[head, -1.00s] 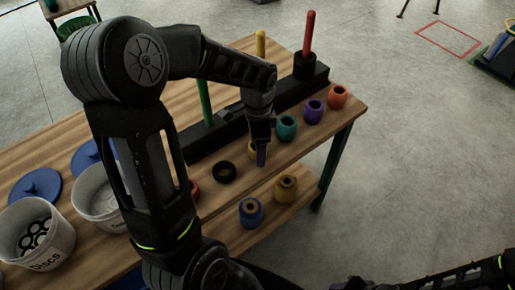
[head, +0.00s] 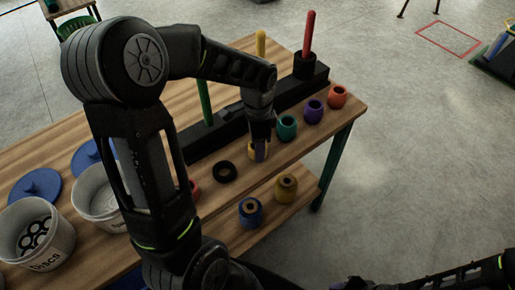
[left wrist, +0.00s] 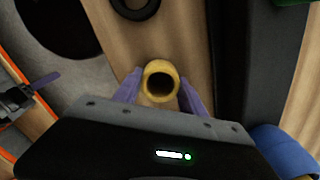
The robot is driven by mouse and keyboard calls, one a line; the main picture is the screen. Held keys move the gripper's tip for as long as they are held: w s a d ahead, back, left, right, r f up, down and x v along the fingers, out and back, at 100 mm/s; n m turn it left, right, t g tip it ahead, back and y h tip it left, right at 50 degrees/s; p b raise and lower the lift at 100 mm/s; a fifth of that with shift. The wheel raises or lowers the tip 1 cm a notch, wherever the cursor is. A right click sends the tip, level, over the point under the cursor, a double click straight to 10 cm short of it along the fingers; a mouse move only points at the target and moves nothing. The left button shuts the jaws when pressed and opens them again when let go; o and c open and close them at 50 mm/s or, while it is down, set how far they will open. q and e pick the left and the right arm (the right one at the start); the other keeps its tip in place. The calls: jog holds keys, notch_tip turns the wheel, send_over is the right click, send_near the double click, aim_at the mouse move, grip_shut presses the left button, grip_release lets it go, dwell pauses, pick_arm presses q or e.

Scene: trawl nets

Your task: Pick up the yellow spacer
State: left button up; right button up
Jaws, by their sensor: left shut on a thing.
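The yellow spacer (head: 252,156) stands on the table in front of the black peg rack, partly hidden by my left gripper. My left gripper (head: 260,150) points down and is shut on it. In the left wrist view the hollow yellow spacer (left wrist: 160,67) sits between the two purple fingers (left wrist: 160,92), with its round opening facing the camera. My right gripper (left wrist: 38,84) shows at the left edge of the left wrist view; its jaw state is unclear.
A black ring (head: 224,172) lies left of the spacer; teal (head: 287,129), purple (head: 313,112) and orange (head: 337,97) spacers stand to the right. The black rack (head: 230,128) with upright pegs is behind. Blue (head: 250,213) and yellow (head: 286,188) pieces sit on a lower shelf.

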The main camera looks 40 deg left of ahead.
pick_arm(q)
jog(key=c, duration=0.3)
notch_tip(320, 180, up, 10)
dwell(0.6)
dwell(0.4)
